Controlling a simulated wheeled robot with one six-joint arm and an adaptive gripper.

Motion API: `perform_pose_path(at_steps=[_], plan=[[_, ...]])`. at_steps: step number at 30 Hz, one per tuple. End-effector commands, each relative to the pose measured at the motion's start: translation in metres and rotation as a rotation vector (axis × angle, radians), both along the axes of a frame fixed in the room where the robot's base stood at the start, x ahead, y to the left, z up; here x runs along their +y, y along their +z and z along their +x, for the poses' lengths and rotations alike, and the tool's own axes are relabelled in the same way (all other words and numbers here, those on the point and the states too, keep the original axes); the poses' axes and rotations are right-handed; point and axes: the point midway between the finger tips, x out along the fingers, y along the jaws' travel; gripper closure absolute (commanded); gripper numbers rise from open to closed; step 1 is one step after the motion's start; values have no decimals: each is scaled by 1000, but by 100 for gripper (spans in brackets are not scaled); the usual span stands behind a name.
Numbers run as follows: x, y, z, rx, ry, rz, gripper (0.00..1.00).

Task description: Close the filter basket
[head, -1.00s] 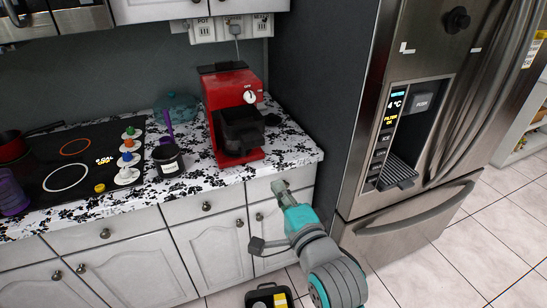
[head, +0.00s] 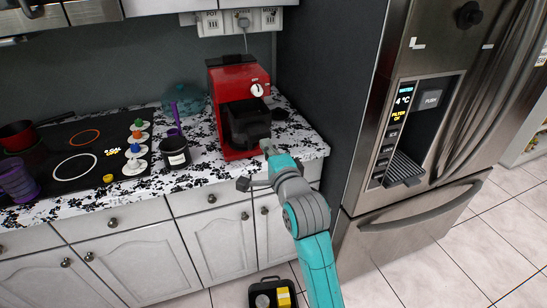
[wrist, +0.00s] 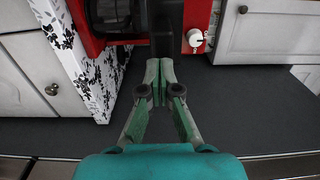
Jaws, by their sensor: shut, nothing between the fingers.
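A red coffee machine (head: 228,77) stands on the patterned counter near its right end. Its black filter basket (head: 247,126) juts out from the machine's front. My gripper (head: 266,146) is at the counter's front edge, just below and right of the basket. In the wrist view, my gripper (wrist: 158,66) has its green fingers together with nothing between them. A black part (wrist: 168,28), apparently of the basket, is just beyond the fingertips against the red machine body (wrist: 197,14). I cannot tell whether the fingers touch it.
A dark pot with a purple-handled utensil (head: 174,152) stands left of the machine. A teal pot (head: 184,101) is behind it. The fridge (head: 418,120) stands to the right. A black caddy (head: 272,294) is on the floor.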

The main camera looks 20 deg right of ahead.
Motion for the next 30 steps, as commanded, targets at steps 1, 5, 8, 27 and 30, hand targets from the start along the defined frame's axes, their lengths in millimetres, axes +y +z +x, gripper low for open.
perform_pose_path(at_steps=[1, 5, 8, 27, 30], plan=[[0, 0, 4, -1, 0, 0, 100], [0, 0, 11, 1, 0, 0, 100], [0, 0, 12, 1, 0, 0, 100], [0, 1, 78, 0, 0, 0, 100], [0, 1, 100, -1, 0, 0, 100]])
